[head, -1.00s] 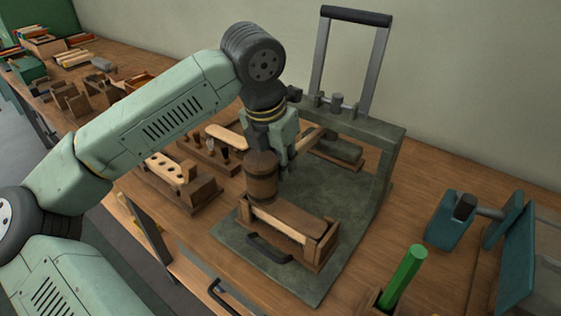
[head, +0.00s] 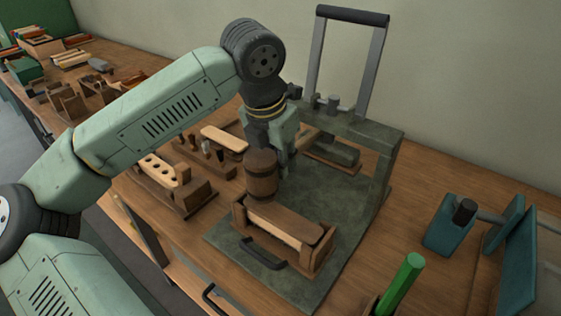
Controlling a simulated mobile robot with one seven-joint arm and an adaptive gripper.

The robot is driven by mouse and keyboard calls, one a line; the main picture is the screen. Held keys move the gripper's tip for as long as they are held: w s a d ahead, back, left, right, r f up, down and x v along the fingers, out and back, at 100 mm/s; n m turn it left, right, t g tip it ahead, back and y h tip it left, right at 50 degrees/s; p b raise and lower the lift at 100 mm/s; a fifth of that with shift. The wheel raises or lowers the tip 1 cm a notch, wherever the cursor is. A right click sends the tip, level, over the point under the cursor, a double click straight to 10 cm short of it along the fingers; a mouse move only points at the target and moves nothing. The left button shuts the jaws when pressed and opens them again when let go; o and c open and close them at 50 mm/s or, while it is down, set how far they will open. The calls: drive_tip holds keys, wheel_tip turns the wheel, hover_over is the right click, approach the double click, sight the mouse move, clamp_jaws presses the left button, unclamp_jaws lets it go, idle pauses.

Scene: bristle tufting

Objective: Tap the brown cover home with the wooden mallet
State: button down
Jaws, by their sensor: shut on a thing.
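The wooden mallet's dark barrel-shaped head (head: 261,178) hangs upright at the left end of the brown cover. My gripper (head: 285,158) is shut on the mallet's handle, just behind the head; my fingers hide part of the handle. The brown cover (head: 287,219) lies along the top of a pale wooden body (head: 272,228) in a brown wooden holder (head: 318,262). The mallet head overlaps the cover's far left end in this view. I cannot tell whether they touch, or how fully the cover is seated.
The holder stands on a grey-green plate (head: 300,287) with a black handle at its front. A press frame (head: 385,150) rises behind. A rack with a holed block (head: 165,172) is at left. A green cylinder (head: 402,285) and teal device (head: 450,230) stand at right.

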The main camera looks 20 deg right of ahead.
idle(0.4)
drive_tip(key=shift+f+b, duration=0.7)
drive_tip(key=shift+b, duration=0.05)
drive_tip(key=shift+r, duration=0.1)
drive_tip(key=shift+r, duration=0.1)
wheel_tip(320, 180, up, 4)
drive_tip(key=shift+f+p, duration=0.15)
drive_tip(key=shift+p, duration=1.1)
drive_tip(key=shift+w+d+r, duration=0.1)
drive_tip(key=shift+r, duration=0.25)
